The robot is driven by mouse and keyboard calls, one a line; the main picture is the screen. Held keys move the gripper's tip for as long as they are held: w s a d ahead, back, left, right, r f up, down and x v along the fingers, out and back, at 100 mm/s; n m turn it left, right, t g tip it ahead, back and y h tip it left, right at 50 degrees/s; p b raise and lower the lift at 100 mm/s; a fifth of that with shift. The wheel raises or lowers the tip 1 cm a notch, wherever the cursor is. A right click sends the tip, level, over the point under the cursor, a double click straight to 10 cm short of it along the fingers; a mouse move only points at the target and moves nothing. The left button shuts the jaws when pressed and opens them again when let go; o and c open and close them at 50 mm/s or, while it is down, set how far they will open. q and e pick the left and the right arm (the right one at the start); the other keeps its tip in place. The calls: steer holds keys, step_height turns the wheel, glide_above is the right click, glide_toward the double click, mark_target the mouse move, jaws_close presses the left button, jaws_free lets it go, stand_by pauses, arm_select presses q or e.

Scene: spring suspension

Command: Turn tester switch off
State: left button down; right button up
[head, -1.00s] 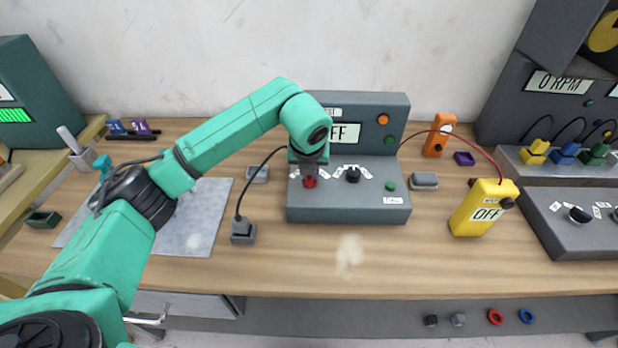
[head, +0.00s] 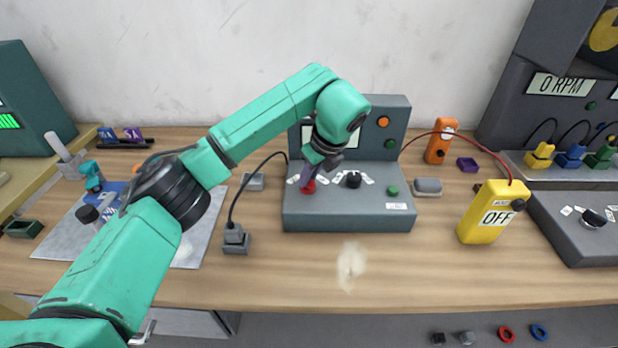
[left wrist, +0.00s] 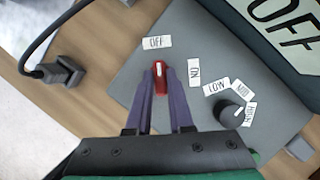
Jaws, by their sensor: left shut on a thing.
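The tester (head: 335,222) is a grey box with a sloping back panel, in the middle of the table in the head view. Its red switch knob (left wrist: 158,88) sits between my left gripper's purple fingertips (left wrist: 160,82) in the left wrist view. The gripper is shut on it. The knob's white mark points toward the OFF label (left wrist: 157,42); the ON label (left wrist: 195,73) is to the right. In the head view the red knob (head: 308,187) shows under my tilted left gripper (head: 309,177). The tester's display (left wrist: 290,28) reads OFF, partly cut off. My right gripper is not in view.
A black knob (head: 353,180) with LOW, MID and HIGH labels is right of the red one. A grey plug block (head: 236,240) with a black cable stands at left. A yellow meter (head: 483,213) with a red lead stands at right.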

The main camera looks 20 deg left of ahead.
arm_select(q)
steer(key=shift+w+r+n, duration=0.1)
steer(key=shift+r+n, duration=0.05)
steer(key=shift+n, duration=0.15)
steer(key=c, duration=0.8)
jaws_free()
steer(key=p+v, duration=0.1)
steer(key=v, duration=1.3)
steer(key=shift+r, duration=0.2)
